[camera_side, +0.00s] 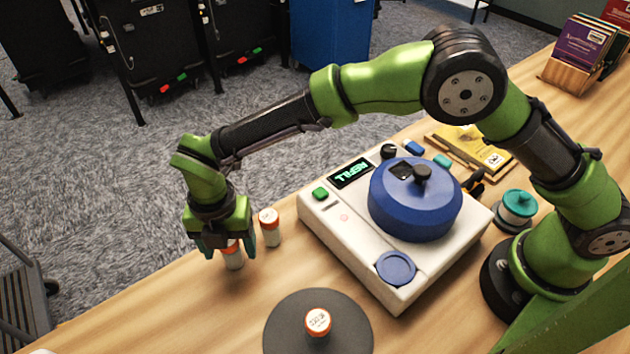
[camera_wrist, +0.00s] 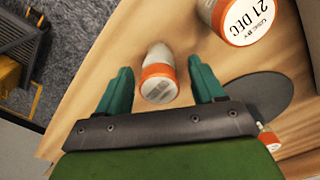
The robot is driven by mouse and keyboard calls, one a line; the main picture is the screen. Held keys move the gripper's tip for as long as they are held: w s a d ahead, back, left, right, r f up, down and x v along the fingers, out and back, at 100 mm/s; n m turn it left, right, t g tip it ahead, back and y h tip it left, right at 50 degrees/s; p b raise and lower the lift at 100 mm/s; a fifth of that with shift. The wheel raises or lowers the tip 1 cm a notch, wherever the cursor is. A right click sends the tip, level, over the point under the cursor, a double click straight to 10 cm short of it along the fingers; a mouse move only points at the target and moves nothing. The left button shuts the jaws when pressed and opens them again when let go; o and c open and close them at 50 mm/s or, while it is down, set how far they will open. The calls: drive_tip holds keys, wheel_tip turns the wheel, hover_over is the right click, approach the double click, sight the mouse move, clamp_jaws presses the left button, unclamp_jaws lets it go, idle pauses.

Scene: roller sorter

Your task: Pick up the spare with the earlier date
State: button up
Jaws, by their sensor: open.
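Two small white bottles with orange caps stand at the table's left edge in the side view. One bottle (camera_side: 232,257) is under my gripper (camera_side: 221,246), partly hidden by it; the other (camera_side: 269,228) stands just right of it. In the wrist view my gripper (camera_wrist: 160,68) is open, with one bottle (camera_wrist: 157,84) between its fingers, not gripped; its label is too small to read. Another bottle (camera_wrist: 240,20) at the top right reads "USE BY 21 DEC". A third bottle (camera_side: 318,322) stands on a dark round disc (camera_side: 283,335); a label shows on its cap, unreadable.
A white machine (camera_side: 340,240) with a blue round drum (camera_side: 415,205), green button and lit display stands right of the bottles. The table's left edge is close to my gripper.

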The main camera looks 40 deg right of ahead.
drive_tip(key=shift+f, duration=0.3)
drive_tip(key=shift+c, duration=0.5)
